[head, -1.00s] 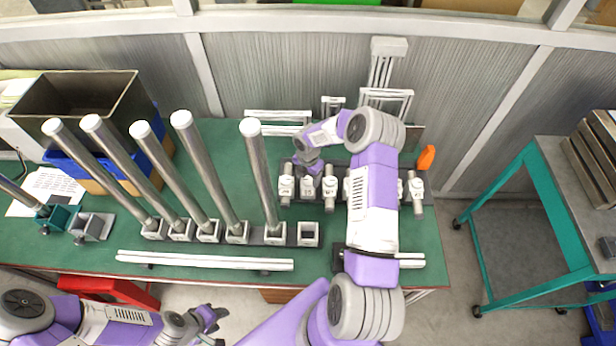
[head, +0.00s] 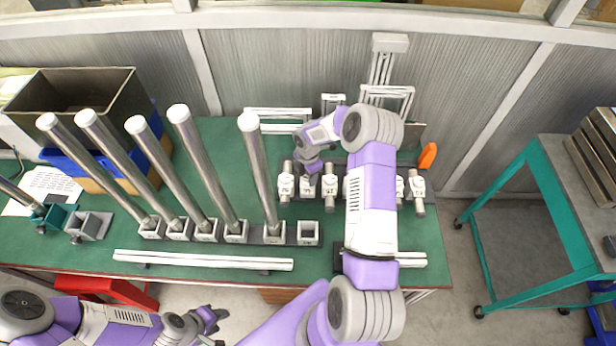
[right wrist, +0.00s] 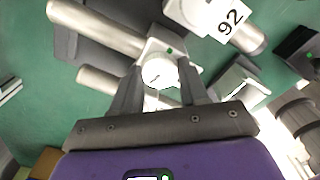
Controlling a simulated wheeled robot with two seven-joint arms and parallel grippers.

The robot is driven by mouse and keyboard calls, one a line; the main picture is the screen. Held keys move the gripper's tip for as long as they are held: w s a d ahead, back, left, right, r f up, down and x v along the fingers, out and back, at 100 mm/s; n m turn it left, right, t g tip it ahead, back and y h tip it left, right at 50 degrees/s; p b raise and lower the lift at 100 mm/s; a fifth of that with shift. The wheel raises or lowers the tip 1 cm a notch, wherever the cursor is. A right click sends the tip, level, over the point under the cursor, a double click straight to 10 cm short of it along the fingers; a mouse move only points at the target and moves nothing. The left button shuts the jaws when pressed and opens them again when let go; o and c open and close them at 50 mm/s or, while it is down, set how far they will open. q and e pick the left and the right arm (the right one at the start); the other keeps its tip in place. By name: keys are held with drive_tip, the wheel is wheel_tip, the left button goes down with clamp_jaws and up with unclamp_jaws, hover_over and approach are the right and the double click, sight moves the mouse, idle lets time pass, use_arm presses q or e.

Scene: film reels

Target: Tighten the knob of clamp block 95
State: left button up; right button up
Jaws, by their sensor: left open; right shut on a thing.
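Several clamp blocks stand in a row on the green table, and one is the leftmost block (head: 286,185) in the head view. My right gripper (right wrist: 160,80) reaches down over the left part of this row. In the right wrist view its two fingers are closed on a round white knob (right wrist: 159,71). The block under that knob shows no readable number. A neighbouring block (right wrist: 222,16) bears the label 92. I cannot read a label 95 anywhere. My left gripper (head: 213,320) is open and empty, off the table's front edge.
Tall steel tubes (head: 258,175) stand in square sockets left of the clamp row. White rails (head: 200,260) lie along the front of the table. An orange object (head: 427,156) lies at the back right. A teal cart (head: 500,240) stands to the right.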

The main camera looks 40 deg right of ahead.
drive_tip(key=m+b, duration=0.2)
drive_tip(key=m, duration=0.2)
drive_tip(key=shift+f+m, duration=0.1)
drive_tip(key=shift+m, duration=0.2)
drive_tip(key=m+b, duration=0.2)
drive_tip(key=m, duration=0.2)
drive_tip(key=shift+m, duration=0.3)
drive_tip(key=m+b, duration=0.1)
drive_tip(key=m, duration=0.3)
drive_tip(key=shift+a+m, duration=0.1)
drive_tip(key=shift+m, duration=0.2)
drive_tip(key=m+b, duration=0.1)
drive_tip(key=m, duration=0.2)
drive_tip(key=shift+m, duration=0.3)
drive_tip(key=m, duration=0.3)
drive_tip(key=shift+m, duration=0.3)
drive_tip(key=m, duration=0.3)
drive_tip(key=shift+m, duration=0.3)
drive_tip(key=m, duration=0.3)
drive_tip(key=shift+m+p, duration=0.3)
drive_tip(key=m, duration=0.4)
drive_tip(key=shift+p, duration=0.4)
drive_tip(key=shift+m, duration=0.3)
